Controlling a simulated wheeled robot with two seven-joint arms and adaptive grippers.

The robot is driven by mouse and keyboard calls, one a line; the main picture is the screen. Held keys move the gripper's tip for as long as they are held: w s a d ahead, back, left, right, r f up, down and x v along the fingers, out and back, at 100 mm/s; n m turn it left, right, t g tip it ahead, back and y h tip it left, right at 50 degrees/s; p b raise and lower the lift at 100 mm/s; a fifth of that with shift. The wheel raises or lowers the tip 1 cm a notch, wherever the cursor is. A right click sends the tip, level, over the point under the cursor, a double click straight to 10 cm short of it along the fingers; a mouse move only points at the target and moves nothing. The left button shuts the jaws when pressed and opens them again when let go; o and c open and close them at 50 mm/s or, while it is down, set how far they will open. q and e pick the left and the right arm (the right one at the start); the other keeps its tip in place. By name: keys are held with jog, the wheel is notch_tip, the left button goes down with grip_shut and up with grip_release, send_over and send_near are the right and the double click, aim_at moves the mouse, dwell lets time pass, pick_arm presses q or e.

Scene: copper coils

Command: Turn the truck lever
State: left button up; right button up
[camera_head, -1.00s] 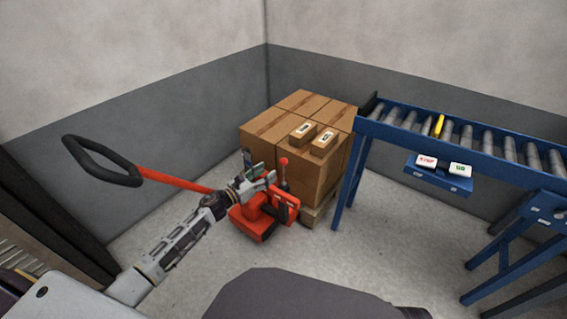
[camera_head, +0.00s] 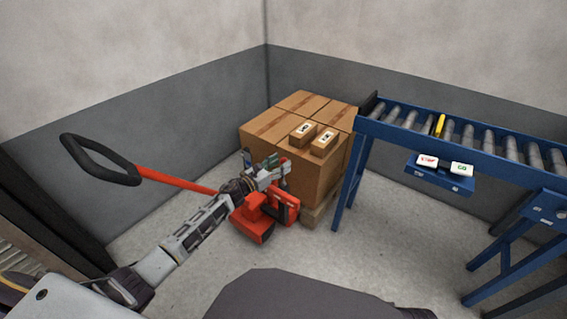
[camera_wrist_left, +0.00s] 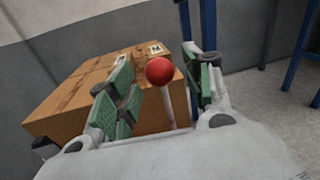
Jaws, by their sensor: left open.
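The truck is a red pallet truck (camera_head: 252,222) on the floor, with a red shaft (camera_head: 175,181) and a black loop handle (camera_head: 100,160) reaching to the left. Its lever has a round red knob on a pale rod; the knob (camera_wrist_left: 159,71) shows clearly in the left wrist view. My left gripper (camera_head: 278,166) is at the lever in the head view. In the left wrist view its green-padded fingers (camera_wrist_left: 160,92) are open, one on each side of the knob and rod. I cannot tell whether a pad touches the rod. My right gripper is not in view.
Stacked cardboard boxes (camera_head: 315,170) on a wooden pallet (camera_head: 319,213) stand right behind the lever. A blue roller conveyor (camera_head: 480,150) with a button box (camera_head: 440,175) stands to the right. Grey walls close off the back.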

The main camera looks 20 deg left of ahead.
pick_arm(q)
jog(key=shift+x, duration=1.15)
grip_shut()
